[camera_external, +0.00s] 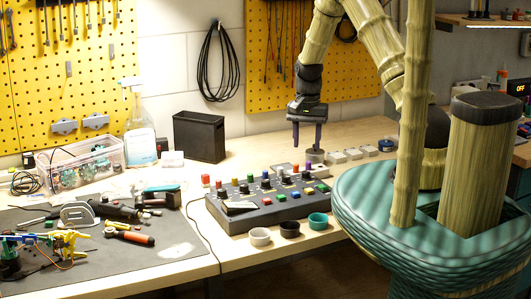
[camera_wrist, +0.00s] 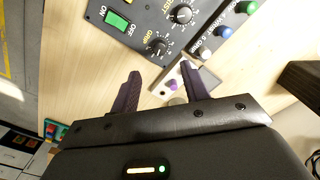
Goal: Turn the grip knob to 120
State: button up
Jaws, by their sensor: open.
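The grip knob (camera_wrist: 157,46) is a small black dial with tick marks around it, on a dark panel (camera_wrist: 133,42) in the wrist view. The word GRIP is printed beside it. Its exact setting is too small to read. My gripper (camera_wrist: 160,71) is open and empty, its two dark fingers spread apart. The knob shows beyond the fingertips, apart from them. In the external view my gripper (camera_external: 307,147) points down above the back right of the dark control box (camera_external: 268,214). I cannot tell which knob there is the grip knob.
A second black knob (camera_wrist: 183,14) and a green ON/OFF switch (camera_wrist: 116,20) flank the grip knob. A teal cup (camera_external: 318,221) and a black cup (camera_external: 289,229) stand before the box. A cable runs along its left.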

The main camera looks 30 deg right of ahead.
aim_at(306, 171)
notch_tip(306, 171, down, 9)
jog(key=shift+p, duration=1.1)
jog(key=c, duration=1)
jog(key=shift+n+b, duration=0.4)
jog(key=shift+f+n+b, duration=0.1)
jog(key=shift+n+b, duration=0.5)
jog(key=shift+n, duration=0.3)
jog(key=shift+n+b, duration=0.7)
jog(key=shift+n, duration=0.9)
